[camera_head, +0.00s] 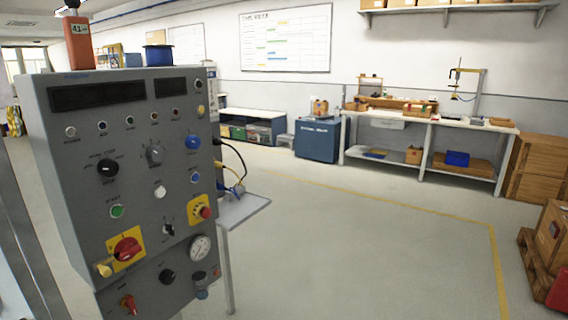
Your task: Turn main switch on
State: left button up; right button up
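A grey control panel (75,212) stands upright at the left of the head view, with its front turned toward me. Low on its left side is a red rotary switch (126,248) on a yellow square plate, which looks like the main switch. Its position marks are too small to read. A small yellow and tan piece (104,270) sits at the plate's lower left corner; I cannot tell what it is. Neither of my grippers shows in this view.
The panel also bears a black knob (107,168), a green button (117,211), a red mushroom button (205,212), a gauge (200,248) and a red lever (129,304). A small shelf (245,210) juts out at its right. Open floor (370,250) lies beyond.

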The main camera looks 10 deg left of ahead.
aim_at(127, 247)
jog(key=u, duration=1.2)
